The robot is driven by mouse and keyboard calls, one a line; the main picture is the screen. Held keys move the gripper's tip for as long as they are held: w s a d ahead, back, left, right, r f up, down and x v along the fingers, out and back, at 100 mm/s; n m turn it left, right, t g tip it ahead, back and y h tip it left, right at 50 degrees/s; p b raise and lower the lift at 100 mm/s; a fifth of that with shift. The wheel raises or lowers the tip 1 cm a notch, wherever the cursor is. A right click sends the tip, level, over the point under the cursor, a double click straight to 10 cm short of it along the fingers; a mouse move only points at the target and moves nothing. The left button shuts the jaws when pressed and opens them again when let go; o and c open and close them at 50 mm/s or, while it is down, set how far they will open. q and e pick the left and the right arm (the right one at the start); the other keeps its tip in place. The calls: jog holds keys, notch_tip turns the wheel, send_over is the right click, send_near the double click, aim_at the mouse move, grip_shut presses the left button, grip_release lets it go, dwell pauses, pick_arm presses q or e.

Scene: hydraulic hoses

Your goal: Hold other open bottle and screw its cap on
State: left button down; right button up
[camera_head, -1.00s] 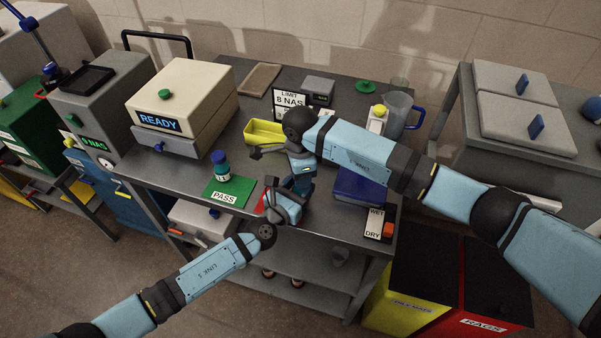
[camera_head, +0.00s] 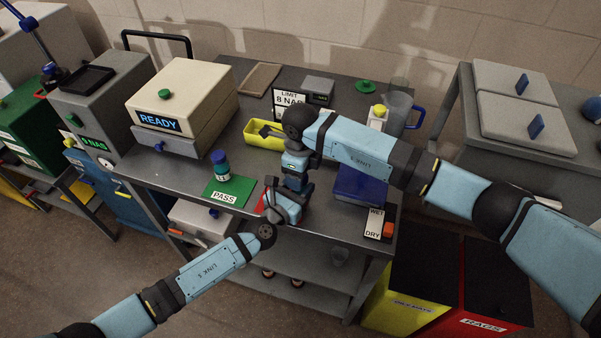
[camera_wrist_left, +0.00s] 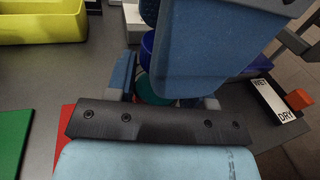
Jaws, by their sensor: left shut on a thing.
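My left gripper (camera_head: 282,194) is at the front of the bench, shut on the open bottle, which is mostly hidden in the head view. In the left wrist view a teal piece of the bottle (camera_wrist_left: 152,91) shows between my left fingers. My right gripper (camera_head: 296,183) points down from above, close over the left gripper; its fingers and the cap are hidden behind the arms. I cannot tell whether the cap touches the bottle.
Another teal bottle with a blue cap (camera_head: 220,164) stands on the green PASS mat (camera_head: 240,187). A yellow tray (camera_head: 255,142) lies behind my grippers. A blue box (camera_head: 360,186) and a WET/DRY card (camera_head: 374,222) are to the right.

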jog(key=shift+r, duration=1.9)
jog(key=shift+c, duration=0.4)
jog(key=shift+r+m, duration=1.8)
jog(key=shift+f, duration=0.15)
jog(key=shift+f, duration=3.95)
jog(key=shift+c, duration=0.4)
jog(key=c, duration=0.9)
